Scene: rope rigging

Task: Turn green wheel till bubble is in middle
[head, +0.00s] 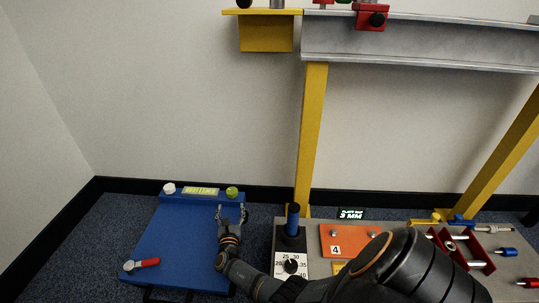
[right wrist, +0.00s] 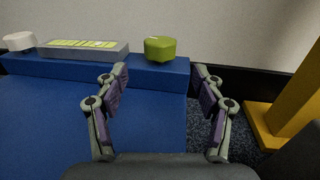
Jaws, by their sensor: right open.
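The green wheel (head: 232,192) sits on the raised back ledge of a blue bench (head: 180,235), at its right end. It also shows in the right wrist view (right wrist: 160,48), upright and uncovered. Left of it is a level with a yellow-green vial (head: 200,191), also in the right wrist view (right wrist: 85,45); the bubble is too small to place surely. My right gripper (head: 232,212) is open and empty, just in front of the green wheel and apart from it. In the right wrist view the wheel stands beyond and between the open fingers (right wrist: 160,72). My left gripper is out of view.
A white wheel (head: 169,188) stands left of the level. Right of the bench are a blue-handled post (head: 293,220), a dial and a yellow upright (head: 312,130). The bench's middle is clear.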

